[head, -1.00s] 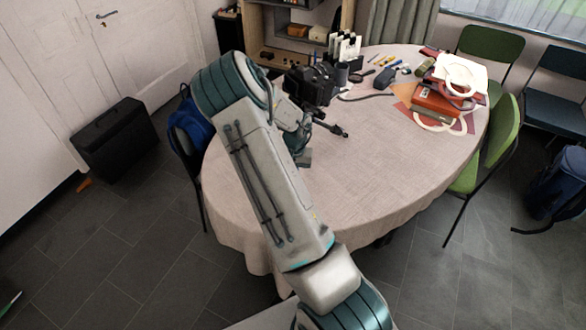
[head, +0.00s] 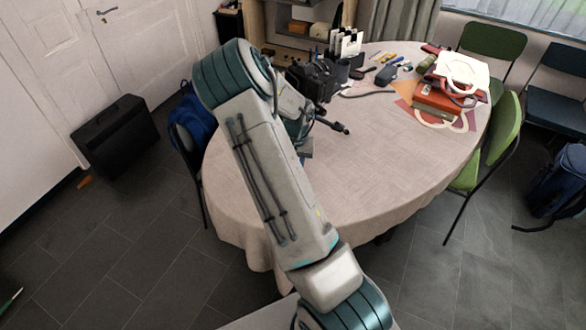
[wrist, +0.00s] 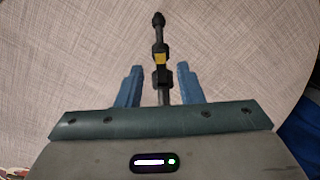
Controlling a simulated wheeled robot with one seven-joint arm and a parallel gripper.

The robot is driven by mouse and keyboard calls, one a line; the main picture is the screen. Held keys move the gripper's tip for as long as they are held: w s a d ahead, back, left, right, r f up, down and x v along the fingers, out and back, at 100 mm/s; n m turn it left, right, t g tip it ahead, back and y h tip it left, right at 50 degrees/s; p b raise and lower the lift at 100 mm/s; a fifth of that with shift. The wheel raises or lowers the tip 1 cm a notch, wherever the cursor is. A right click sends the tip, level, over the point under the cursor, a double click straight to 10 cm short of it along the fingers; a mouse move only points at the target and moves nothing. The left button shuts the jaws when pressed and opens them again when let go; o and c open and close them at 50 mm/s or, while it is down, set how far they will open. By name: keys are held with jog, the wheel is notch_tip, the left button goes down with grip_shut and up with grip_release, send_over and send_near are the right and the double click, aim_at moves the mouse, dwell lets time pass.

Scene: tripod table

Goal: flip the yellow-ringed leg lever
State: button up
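A black tripod with a camera on top (head: 318,80) lies or stands low on the round table, partly hidden behind my arm. One of its legs (head: 335,126) points right and toward the front. In the wrist view the leg (wrist: 158,32) runs up the middle, with a yellow ring and dark lever (wrist: 160,59) on it. My gripper (wrist: 160,72) is open, its two blue fingers on either side of the leg. The yellow ring shows just beyond the fingertips; I see gaps between fingers and leg. In the head view the gripper is mostly hidden by my arm.
The round table (head: 370,190) has a pale cloth, bare at the front. A red box (head: 436,103) with white rings sits at the back right. Small tools and a white rack (head: 346,42) stand at the back. Green chairs (head: 500,130) are at the right.

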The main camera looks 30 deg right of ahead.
notch_tip(320, 180, up, 11)
jog(key=b, duration=0.1)
jog(key=shift+d, duration=0.25)
jog(key=shift+r, duration=0.1)
